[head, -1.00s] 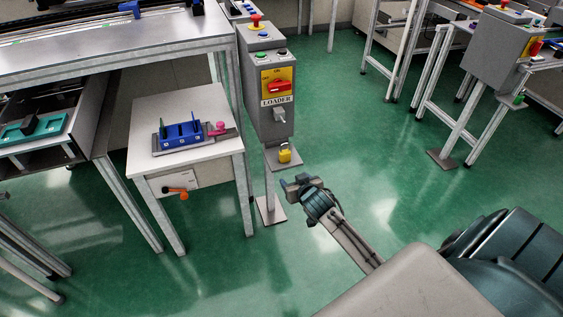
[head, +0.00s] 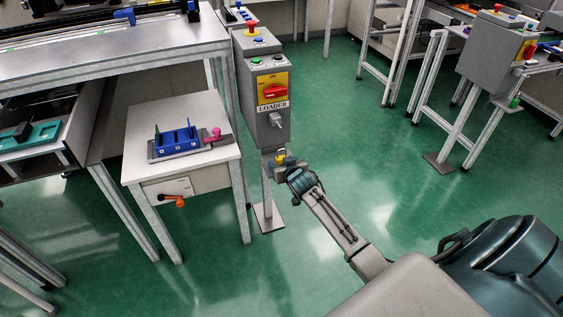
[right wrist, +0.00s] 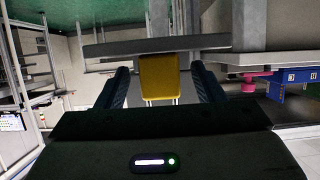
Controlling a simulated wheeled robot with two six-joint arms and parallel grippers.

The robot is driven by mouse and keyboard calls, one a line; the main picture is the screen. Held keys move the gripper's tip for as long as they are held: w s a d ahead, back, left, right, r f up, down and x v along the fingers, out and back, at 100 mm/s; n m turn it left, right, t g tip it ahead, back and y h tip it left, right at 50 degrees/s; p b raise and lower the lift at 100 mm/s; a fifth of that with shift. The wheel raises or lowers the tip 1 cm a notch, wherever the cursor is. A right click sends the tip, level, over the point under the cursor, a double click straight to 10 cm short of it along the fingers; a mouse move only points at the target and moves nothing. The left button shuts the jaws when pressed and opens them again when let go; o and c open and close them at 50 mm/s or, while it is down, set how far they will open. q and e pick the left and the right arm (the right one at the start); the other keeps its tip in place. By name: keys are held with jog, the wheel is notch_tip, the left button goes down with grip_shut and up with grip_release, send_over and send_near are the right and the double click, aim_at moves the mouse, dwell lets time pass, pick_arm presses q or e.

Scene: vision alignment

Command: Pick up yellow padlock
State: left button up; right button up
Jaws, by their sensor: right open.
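My left gripper is not in view.
The loader box (head: 265,100) with a red switch rises just above the shelf. A white side table (head: 135,135) stands to the left, holding a blue rack (head: 178,142) and a pink piece (head: 213,135). Green floor (head: 340,200) is open to the right.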

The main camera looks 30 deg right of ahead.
aim_at(282, 156)
jog(key=shift+w+f, duration=0.15)
jog(key=shift+w, duration=0.15)
jog(key=shift+c, duration=0.4)
jog(key=c, duration=1)
jog(key=shift+d+r, duration=0.1)
jog(key=shift+r, duration=0.1)
jog(key=shift+c, duration=0.2)
jog(key=shift+r, duration=0.3)
jog(key=r, duration=0.2)
jog(key=shift+s+a+r, duration=0.2)
jog(key=shift+s+r, duration=0.1)
jog(key=shift+s, duration=0.05)
jog(key=s+a+r, duration=0.1)
jog(key=s+a, duration=0.6)
jog(key=s, duration=0.6)
jog(key=shift+s+a+r, duration=0.2)
jog(key=shift+r, duration=0.05)
